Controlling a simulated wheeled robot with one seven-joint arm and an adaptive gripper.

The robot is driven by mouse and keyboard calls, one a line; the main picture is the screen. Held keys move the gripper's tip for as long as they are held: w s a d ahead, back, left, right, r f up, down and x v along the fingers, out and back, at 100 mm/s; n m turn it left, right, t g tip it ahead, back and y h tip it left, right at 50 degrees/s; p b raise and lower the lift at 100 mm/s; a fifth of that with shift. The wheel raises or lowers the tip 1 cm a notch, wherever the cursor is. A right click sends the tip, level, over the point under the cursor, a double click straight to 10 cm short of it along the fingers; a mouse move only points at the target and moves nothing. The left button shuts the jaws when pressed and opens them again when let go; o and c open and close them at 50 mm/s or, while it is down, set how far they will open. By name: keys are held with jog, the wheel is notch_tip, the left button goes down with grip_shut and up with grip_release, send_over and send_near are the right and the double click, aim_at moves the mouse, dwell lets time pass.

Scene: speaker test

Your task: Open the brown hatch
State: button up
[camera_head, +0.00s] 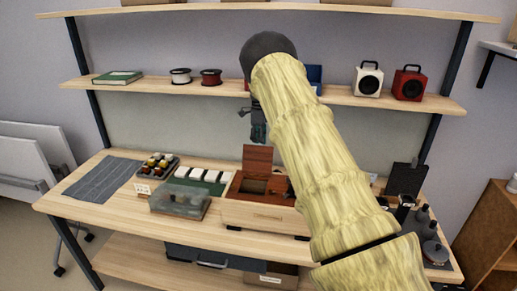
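A light wooden box (262,217) stands on the workbench right of centre. A reddish-brown hatch panel (257,158) stands upright at the back of its top. In front of it is a dark opening (254,186) in the brown top, with another brown part (278,184) to the right, partly behind my arm. My gripper (259,137) hangs just above and behind the raised panel, with a gap I cannot judge. It is small and dark, and its finger opening cannot be made out.
A clear-lidded case (180,201) and a tray of small jars (157,165) stand left of the box. A dark mat (103,179) lies further left. Speakers (368,79) and spools stand on the shelf (240,91) above. My sleeved arm hides the bench's right middle.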

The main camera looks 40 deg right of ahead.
notch_tip(320, 180, up, 8)
jog(key=shift+w+d, duration=0.25)
jog(key=shift+d, duration=0.15)
jog(key=shift+r, duration=0.1)
